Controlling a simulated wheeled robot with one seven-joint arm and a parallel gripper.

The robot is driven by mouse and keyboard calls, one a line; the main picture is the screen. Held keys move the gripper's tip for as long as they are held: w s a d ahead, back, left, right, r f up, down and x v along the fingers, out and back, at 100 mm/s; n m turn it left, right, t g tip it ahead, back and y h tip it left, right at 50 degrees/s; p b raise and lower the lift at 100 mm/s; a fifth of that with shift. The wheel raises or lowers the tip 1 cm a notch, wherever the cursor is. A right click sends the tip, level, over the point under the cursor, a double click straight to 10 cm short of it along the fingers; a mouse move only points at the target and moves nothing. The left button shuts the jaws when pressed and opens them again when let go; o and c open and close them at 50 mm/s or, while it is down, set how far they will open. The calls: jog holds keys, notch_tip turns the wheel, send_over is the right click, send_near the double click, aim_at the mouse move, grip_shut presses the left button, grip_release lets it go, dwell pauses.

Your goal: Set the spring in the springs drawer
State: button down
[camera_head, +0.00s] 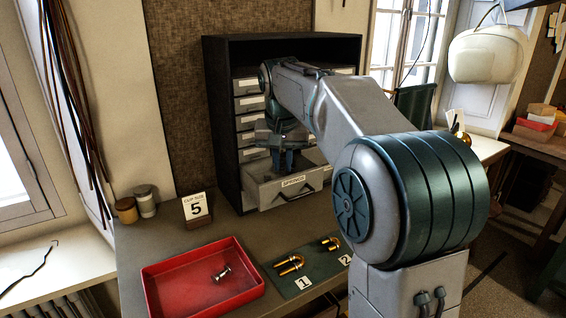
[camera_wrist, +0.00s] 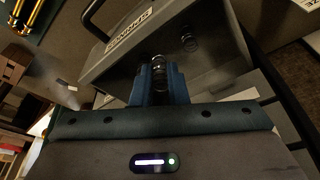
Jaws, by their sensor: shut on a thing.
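The springs drawer (camera_head: 268,197) stands pulled open at the bottom of the dark cabinet, its front labelled SPRINGS. In the wrist view its front (camera_wrist: 110,62) is at the upper left and its inside is open below the fingers. My gripper (camera_wrist: 160,78) is shut on a small dark coil spring (camera_wrist: 158,60), held at the fingertips over the drawer. Another coil spring (camera_wrist: 188,42) shows inside the drawer, just right of the held one. In the head view my gripper (camera_head: 289,170) is above the open drawer; the held spring cannot be made out there.
The dark cabinet (camera_head: 223,120) holds several shut drawers above. A red tray (camera_head: 165,294) with a small metal part (camera_head: 222,273) is on the bench, beside a green mat (camera_head: 300,282) with brass tubes. A "5" card (camera_head: 196,207) and two small jars stand left of the cabinet.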

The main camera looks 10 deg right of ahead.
jog(key=shift+f, duration=0.45)
jog(key=shift+f, duration=0.1)
jog(key=shift+f+b, duration=0.4)
jog(key=shift+f, duration=0.1)
jog(key=c, duration=1.4)
grip_release()
jog(key=shift+c, duration=0.2)
jog(key=shift+r, duration=0.1)
jog(key=shift+r, duration=0.25)
jog(key=d+v, duration=0.1)
jog(key=v, duration=1.1)
jog(key=shift+a+r+p, duration=0.25)
jog(key=shift+a+p, duration=0.15)
jog(key=shift+a, duration=0.15)
